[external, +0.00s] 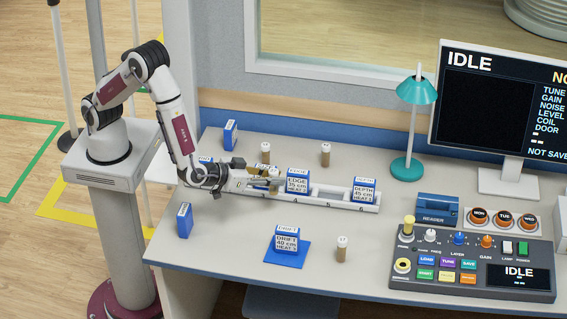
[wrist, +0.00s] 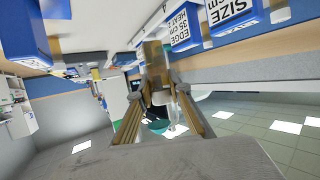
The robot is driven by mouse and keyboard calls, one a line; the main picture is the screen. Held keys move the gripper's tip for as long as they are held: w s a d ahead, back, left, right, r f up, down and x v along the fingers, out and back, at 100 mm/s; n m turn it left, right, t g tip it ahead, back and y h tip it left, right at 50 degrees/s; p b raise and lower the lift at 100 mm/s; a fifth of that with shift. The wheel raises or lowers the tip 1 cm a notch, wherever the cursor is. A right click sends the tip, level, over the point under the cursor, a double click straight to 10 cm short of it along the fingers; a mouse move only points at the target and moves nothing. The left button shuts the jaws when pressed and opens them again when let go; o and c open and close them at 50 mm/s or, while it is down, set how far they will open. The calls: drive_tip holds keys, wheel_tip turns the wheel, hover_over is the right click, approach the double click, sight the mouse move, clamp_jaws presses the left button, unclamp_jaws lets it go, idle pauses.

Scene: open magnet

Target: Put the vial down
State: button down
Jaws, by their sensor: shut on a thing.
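My gripper (external: 262,173) reaches out low over the left part of the white rack (external: 328,204), just left of the EDGE box. In the wrist view the fingers of my gripper (wrist: 160,92) are closed around a small vial (wrist: 154,58) with a tan part and a paler part. The held vial is small and partly hidden by the fingers in the external view, so I cannot tell whether it touches anything. Other vials with white caps stand on the desk: two behind the rack (external: 265,153) (external: 325,154) and one in front (external: 342,248).
The rack holds the EDGE box (external: 298,181) and the DEPTH box (external: 364,190). The DRIFT box (external: 287,240) sits on a blue mat (external: 271,257). Blue boxes stand at left (external: 184,220) (external: 230,134). A lamp (external: 406,168), reader (external: 437,209) and console (external: 470,265) are right.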

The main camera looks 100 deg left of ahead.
drive_tip(key=w+a+m+t+h, duration=0.1)
drive_tip(key=w+a+m+h, duration=0.1)
drive_tip(key=w+a, duration=0.65)
drive_tip(key=w+a+m+t+h, duration=0.15)
drive_tip(key=w+a, duration=0.45)
drive_tip(key=w, duration=0.6)
drive_tip(key=w+a+m+h, duration=0.1)
drive_tip(key=a, duration=0.9)
drive_tip(key=shift+w+r+h, duration=0.2)
drive_tip(key=shift+w+h, duration=0.15)
drive_tip(key=shift+a, duration=0.1)
wheel_tip(320, 180, down, 6)
drive_tip(key=shift+f, duration=0.2)
drive_tip(key=shift+f, duration=1.8)
drive_tip(key=shift+f, duration=0.1)
